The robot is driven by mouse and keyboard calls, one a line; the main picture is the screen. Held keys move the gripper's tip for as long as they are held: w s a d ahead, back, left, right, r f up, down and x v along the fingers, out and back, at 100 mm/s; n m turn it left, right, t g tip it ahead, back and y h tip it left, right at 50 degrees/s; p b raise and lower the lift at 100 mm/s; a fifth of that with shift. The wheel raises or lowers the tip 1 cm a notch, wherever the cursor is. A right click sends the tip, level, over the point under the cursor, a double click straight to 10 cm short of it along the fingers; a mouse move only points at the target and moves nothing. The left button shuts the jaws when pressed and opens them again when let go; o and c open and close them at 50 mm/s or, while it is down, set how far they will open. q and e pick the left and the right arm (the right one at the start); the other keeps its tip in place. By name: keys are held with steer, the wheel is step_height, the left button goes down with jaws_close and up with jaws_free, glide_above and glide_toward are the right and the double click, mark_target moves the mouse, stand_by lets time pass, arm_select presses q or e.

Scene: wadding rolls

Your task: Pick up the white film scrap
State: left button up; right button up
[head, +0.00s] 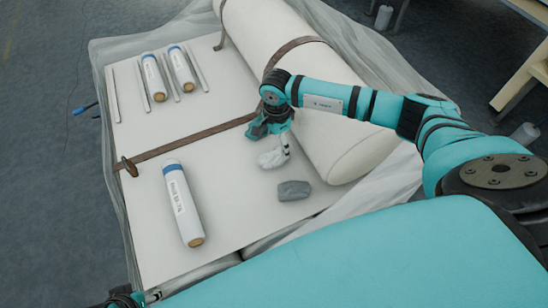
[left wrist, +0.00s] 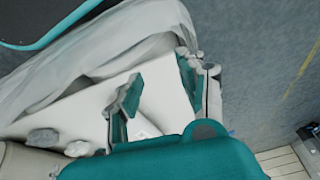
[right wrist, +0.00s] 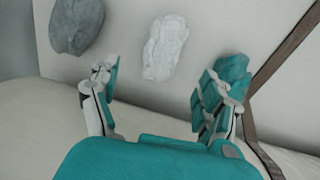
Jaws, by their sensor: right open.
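The white film scrap (head: 270,159) is a crumpled pale lump on the white board, beside the big white roll. It also shows in the right wrist view (right wrist: 165,47), beyond and between the fingertips. My right gripper (head: 270,138) is open and empty, just above and behind the scrap in the head view. I cannot tell whether a finger touches it; the right wrist view shows it clear of both fingers. My left gripper (left wrist: 158,68) is open and empty, with its fingers apart in the left wrist view.
A grey scrap (head: 294,190) lies close to the white one. The big wadding roll (head: 300,90) lies along the right side. A labelled small roll (head: 183,205) is at front left, with two more behind. A brown strap (head: 190,141) crosses the board (head: 235,220).

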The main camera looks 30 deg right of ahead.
mark_target(274, 153)
step_height(274, 153, down, 2)
steer(key=shift+a+f, duration=0.1)
steer(key=f, duration=0.1)
steer(key=f+b, duration=0.1)
steer(key=f, duration=0.1)
steer(key=shift+a+f, duration=0.25)
steer(key=shift+f, duration=0.05)
steer(key=shift+w+f, duration=0.1)
steer(key=shift+f, duration=0.35)
arm_select(q)
steer(key=shift+v, duration=1.2)
arm_select(e)
steer(key=shift+r, duration=0.1)
steer(key=c, duration=1.2)
arm_select(q)
steer(key=shift+s+a, duration=0.1)
